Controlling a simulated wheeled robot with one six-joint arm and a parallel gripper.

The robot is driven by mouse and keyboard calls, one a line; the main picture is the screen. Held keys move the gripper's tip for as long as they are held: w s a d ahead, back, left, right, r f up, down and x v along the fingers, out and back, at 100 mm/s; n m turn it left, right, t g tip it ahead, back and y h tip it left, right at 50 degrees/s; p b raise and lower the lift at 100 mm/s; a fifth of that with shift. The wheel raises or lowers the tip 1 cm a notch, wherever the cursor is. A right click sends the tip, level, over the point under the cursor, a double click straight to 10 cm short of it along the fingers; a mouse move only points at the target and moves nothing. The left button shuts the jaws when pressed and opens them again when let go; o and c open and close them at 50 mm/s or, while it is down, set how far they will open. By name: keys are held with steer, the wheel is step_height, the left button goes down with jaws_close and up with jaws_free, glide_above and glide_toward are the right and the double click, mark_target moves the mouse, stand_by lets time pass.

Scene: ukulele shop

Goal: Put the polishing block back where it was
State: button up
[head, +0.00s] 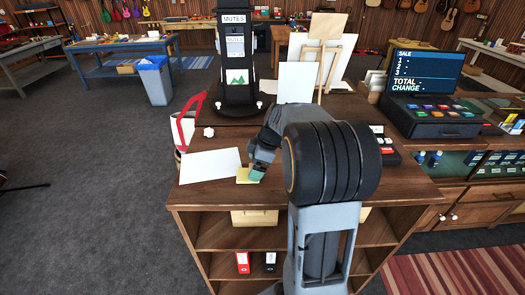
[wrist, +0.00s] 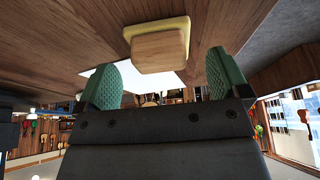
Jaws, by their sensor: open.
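The polishing block (wrist: 158,46) is a light wooden block with a pale yellow pad, and in the wrist view it lies on the brown wooden counter. In the head view a bit of its yellow edge (head: 242,176) shows near the counter's front, beside my gripper (head: 257,173), which hides the rest. In the wrist view my gripper (wrist: 164,75) is open, with its two green pads apart and the block lined up between and just beyond them. I cannot tell whether a pad touches it.
A white sheet (head: 210,166) lies on the counter left of the block. Behind it are a white crumpled piece (head: 208,132) and a container with a red loop (head: 189,120). A black display stand (head: 237,60), wooden easel (head: 322,62) and till (head: 430,112) stand farther back.

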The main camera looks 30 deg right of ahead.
steer(key=b+v, duration=0.1)
steer(key=v, duration=0.8)
steer(key=s+a+f+m+t+h, duration=0.2)
steer(key=s+a+f+m+h, duration=0.2)
steer(key=s+a+m, duration=0.8)
steer(key=shift+s+a+f, duration=0.75)
steer(key=shift+a+f, duration=0.2)
steer(key=shift+a, duration=0.2)
